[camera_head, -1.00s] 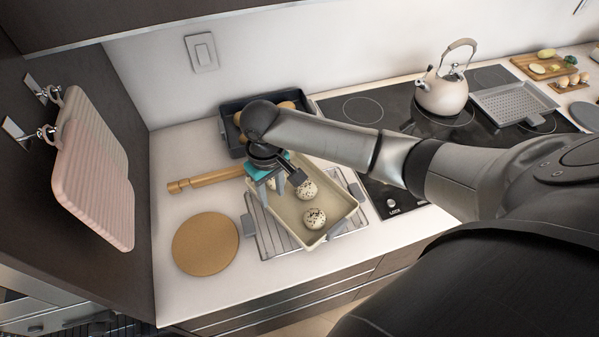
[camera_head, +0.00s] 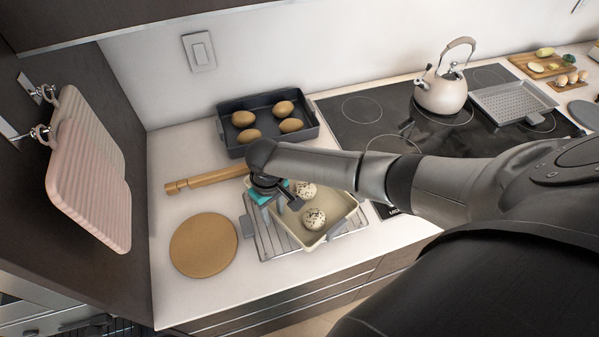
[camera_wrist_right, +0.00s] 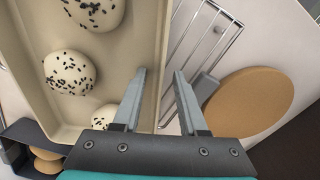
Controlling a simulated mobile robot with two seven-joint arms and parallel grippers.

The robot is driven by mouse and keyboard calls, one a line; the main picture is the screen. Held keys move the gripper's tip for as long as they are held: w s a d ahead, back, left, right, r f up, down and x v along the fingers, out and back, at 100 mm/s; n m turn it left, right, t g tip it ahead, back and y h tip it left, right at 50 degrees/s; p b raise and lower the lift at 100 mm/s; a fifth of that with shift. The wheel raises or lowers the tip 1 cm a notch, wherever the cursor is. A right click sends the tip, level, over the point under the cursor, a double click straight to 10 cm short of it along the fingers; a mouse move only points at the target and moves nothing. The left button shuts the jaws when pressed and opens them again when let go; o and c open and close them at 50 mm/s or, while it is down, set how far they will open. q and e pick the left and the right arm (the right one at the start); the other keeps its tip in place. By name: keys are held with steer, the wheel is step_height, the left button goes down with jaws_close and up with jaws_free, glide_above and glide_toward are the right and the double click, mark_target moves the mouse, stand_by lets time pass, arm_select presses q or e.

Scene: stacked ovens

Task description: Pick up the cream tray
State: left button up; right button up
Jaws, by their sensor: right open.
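The cream tray (camera_head: 338,204) is a shallow rectangular pan holding round, speckled buns (camera_head: 314,218). It rests on a wire rack (camera_head: 262,240) on the counter. My right gripper (camera_head: 277,198) is at the tray's left side in the head view, and my arm hides part of the tray. In the right wrist view, the jaws (camera_wrist_right: 160,76) are open, with the tray's rim running between the two fingers. The tray (camera_wrist_right: 118,68) and several speckled buns (camera_wrist_right: 70,72) fill the left of that view. I cannot tell whether a finger touches the rim. My left gripper is not in view.
A dark pan (camera_head: 265,103) with several brown rolls stands behind. A rolling pin (camera_head: 200,181) and a round brown board (camera_head: 204,245) lie to the left. Pink boards (camera_head: 90,180) hang on the left wall. A cooktop with a kettle (camera_head: 441,92) is at right.

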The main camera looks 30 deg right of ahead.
jaws_close()
stand_by(1.4)
